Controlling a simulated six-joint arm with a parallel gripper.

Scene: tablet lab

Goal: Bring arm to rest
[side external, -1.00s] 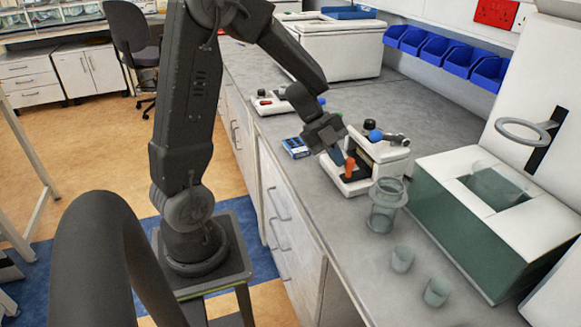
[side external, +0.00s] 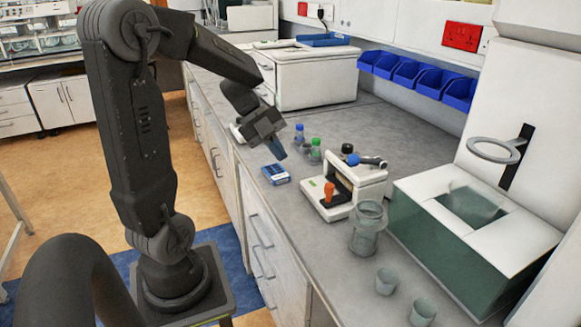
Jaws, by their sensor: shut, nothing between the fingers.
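My gripper (side external: 277,150) is shut and empty. It hangs above the left part of the bench, over and a little behind a small blue device (side external: 276,174), and points down and to the right. It appears apart from everything on the bench. The fingertips are small in this view.
A glass jar (side external: 368,228) and two beakers (side external: 386,281) stand at the front. A large white-topped tank (side external: 480,235) is at the right. Blue bins (side external: 410,75) hang on the wall.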

